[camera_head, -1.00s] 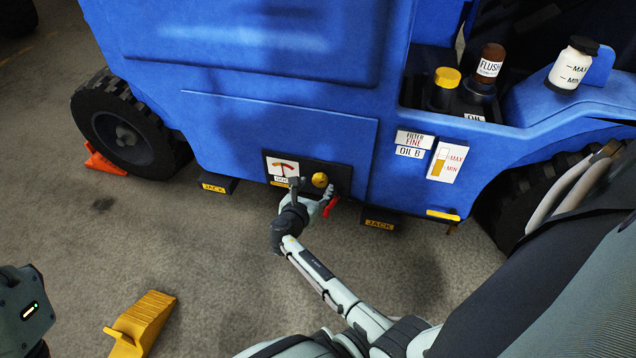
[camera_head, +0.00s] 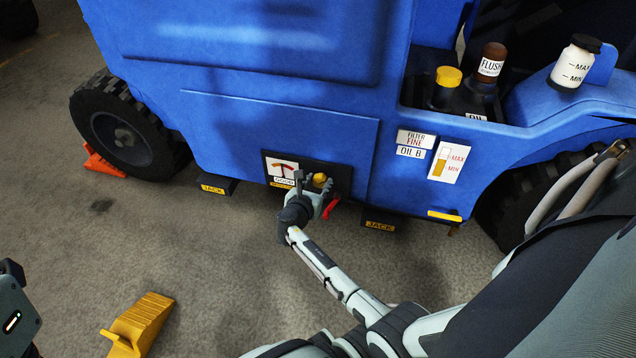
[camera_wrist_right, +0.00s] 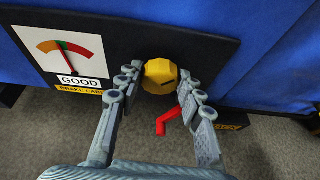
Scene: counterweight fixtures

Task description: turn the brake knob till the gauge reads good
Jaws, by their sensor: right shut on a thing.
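The yellow brake knob (camera_wrist_right: 160,74) sits on a black panel on the blue vehicle's side; it also shows in the head view (camera_head: 320,179). My right gripper (camera_wrist_right: 157,85) is shut on the knob, with fingers on its left and right sides; it also shows in the head view (camera_head: 316,190). In the head view the gauge (camera_head: 283,168) is small. My left gripper's fingers are out of view.
A red lever (camera_wrist_right: 166,121) hangs just below the knob. Black jack blocks (camera_head: 379,226) stand under the vehicle. A yellow wheel chock (camera_head: 140,322) lies on the floor at lower left, and an orange chock (camera_head: 103,162) is at the left wheel. The floor before the panel is clear.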

